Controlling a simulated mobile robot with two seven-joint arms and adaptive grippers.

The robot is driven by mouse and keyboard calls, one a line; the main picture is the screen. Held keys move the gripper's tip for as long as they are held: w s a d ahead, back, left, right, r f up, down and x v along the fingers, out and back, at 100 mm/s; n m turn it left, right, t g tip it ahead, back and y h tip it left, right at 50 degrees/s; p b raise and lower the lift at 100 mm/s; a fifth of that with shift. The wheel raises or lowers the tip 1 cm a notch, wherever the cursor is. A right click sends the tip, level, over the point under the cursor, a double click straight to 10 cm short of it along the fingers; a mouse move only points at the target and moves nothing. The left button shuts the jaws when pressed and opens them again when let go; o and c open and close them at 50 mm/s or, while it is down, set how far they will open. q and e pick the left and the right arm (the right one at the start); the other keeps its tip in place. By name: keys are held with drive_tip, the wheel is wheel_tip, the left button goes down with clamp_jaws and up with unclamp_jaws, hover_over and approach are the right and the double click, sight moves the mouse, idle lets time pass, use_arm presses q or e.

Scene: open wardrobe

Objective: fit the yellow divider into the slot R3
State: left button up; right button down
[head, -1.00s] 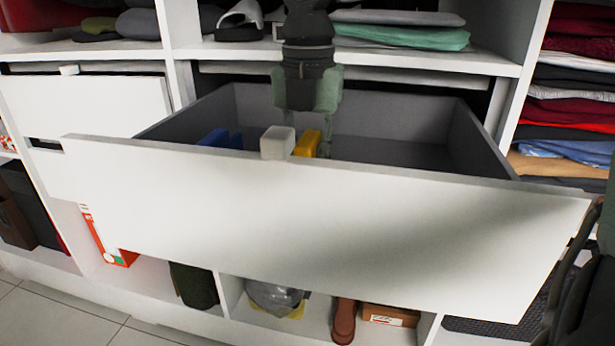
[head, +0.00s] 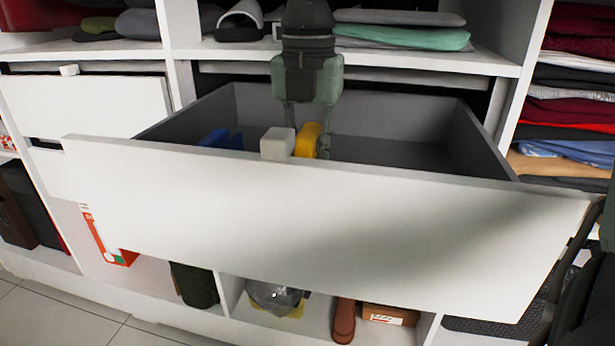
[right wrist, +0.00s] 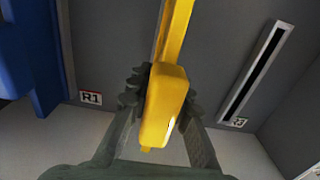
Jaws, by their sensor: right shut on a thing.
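The yellow divider (head: 307,140) stands in the open drawer, just behind its front panel. My right gripper (right wrist: 160,95) is shut on the divider's thick top end, with one finger on each side. In the head view the right gripper (head: 308,125) comes down from above, its fingertips partly hidden behind the divider. Slot R3 (right wrist: 255,72) is a dark, pale-framed strip to the right of the divider, with the R3 label (right wrist: 237,122) at its near end. It looks empty. The divider's lower end is hidden. My left gripper is out of view.
A blue divider (right wrist: 28,50) stands at the left, near the R1 label (right wrist: 91,98). The right part of the drawer is clear. Shelves with folded clothes (head: 400,38) lie above.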

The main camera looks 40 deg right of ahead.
sight(308, 130)
drive_tip(key=shift+r, duration=0.1)
drive_tip(key=shift+r+p, duration=0.95)
drive_tip(key=shift+r, duration=1)
